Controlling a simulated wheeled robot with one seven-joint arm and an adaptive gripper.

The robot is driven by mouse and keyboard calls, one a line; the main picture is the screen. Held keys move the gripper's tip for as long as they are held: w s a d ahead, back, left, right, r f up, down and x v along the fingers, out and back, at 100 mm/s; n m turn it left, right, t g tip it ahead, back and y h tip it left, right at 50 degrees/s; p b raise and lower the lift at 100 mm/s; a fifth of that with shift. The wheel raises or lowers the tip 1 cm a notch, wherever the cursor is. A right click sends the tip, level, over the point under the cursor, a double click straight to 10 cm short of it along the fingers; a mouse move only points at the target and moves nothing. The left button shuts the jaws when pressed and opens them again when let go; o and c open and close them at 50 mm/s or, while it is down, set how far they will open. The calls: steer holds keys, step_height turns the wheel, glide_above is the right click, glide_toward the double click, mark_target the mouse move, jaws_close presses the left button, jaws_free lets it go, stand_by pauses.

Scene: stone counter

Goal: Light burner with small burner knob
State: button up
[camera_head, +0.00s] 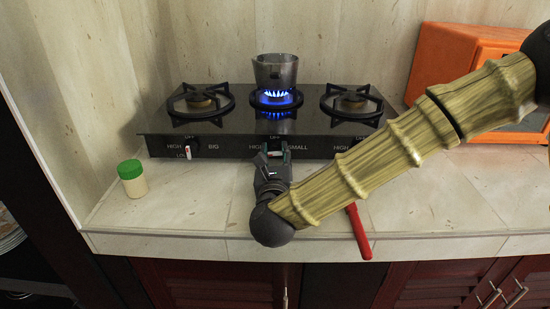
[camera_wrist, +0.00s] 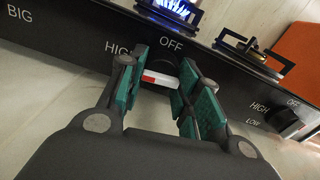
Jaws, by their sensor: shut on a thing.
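The black stove (camera_head: 225,143) has three burners in a row. The middle burner (camera_head: 276,97) burns with a ring of blue flame, and its flame also shows in the wrist view (camera_wrist: 176,8). The middle knob (camera_wrist: 160,79), by the labels "OFF", "HIGH" and "SMALL", shows a white and red bar turned roughly sideways. My gripper (camera_head: 273,153) is at the stove's front face. In the wrist view my gripper (camera_wrist: 165,88) has its teal pads on either side of this knob and is shut on it. The pads partly hide the knob.
A dark pot (camera_head: 275,72) stands over the lit burner. The left burner (camera_head: 200,103) and right burner (camera_head: 352,103) are unlit. A green-lidded jar (camera_head: 132,179) stands at left, a red-handled tool (camera_head: 358,230) lies near the counter's front edge, and an orange appliance (camera_head: 440,62) is at right.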

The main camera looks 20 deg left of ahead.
steer(key=o, duration=1.1)
steer(key=shift+c, duration=0.2)
steer(key=v, duration=1.2)
